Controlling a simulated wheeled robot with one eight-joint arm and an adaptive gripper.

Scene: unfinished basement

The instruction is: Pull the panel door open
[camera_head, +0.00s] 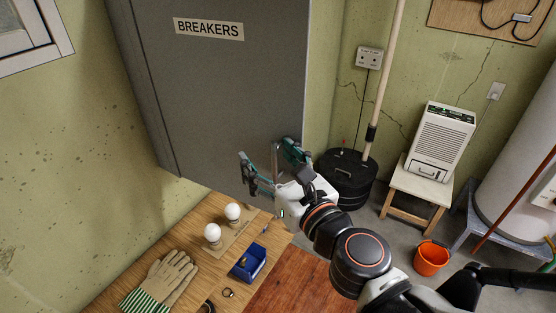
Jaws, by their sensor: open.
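The grey panel door (225,95) carries a "BREAKERS" label and looks shut, flush with its cabinet. A grey bar handle (275,157) shows near the door's lower right. My gripper (268,160) reaches up from the lower right toward this corner of the door. Its teal-padded fingers are spread open, one on each side of the handle in the picture. I cannot tell whether either finger touches the handle or the door.
A black lidded bin (345,175), a dehumidifier (440,140) on a stool and an orange bucket (431,258) stand to the right.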

